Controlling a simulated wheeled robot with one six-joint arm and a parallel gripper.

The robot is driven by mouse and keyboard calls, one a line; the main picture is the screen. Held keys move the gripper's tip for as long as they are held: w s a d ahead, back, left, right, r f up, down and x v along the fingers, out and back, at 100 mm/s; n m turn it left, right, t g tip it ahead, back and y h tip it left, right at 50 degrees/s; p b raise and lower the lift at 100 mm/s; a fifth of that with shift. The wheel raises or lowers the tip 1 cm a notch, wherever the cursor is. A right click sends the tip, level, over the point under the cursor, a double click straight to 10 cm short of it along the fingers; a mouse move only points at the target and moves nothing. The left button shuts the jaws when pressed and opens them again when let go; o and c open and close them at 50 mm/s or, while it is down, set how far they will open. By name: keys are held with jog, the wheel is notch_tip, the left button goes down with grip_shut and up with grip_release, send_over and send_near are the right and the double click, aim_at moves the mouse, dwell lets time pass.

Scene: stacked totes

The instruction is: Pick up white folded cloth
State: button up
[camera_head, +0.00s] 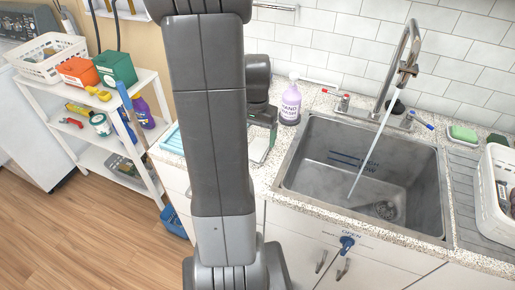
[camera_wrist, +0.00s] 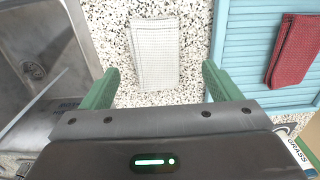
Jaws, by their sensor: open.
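The white folded cloth (camera_wrist: 154,52) lies flat on the speckled countertop in the wrist view, between the sink and a blue slatted rack. My gripper (camera_wrist: 158,78) is open, with its two green fingers apart on either side of the cloth's near end in the picture. Nothing is between the fingers except the view of the cloth and counter; I cannot tell their exact height above it. In the head view my arm hides most of the gripper, and a small white part of the cloth (camera_head: 262,146) shows just right of the arm.
The sink (camera_head: 365,170) with running water is right of the arm. A hand wash bottle (camera_head: 290,104) stands behind, near the counter's back. A red folded cloth (camera_wrist: 294,50) lies on the blue rack (camera_wrist: 238,60). A white shelf unit (camera_head: 110,135) with several items stands at left.

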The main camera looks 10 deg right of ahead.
aim_at(258, 146)
jog(key=f, duration=0.3)
jog(key=shift+s+d+f, duration=0.2)
jog(key=shift+d+f, duration=0.05)
jog(key=shift+d, duration=0.1)
jog(key=shift+f, duration=0.5)
jog(key=c, duration=1.1)
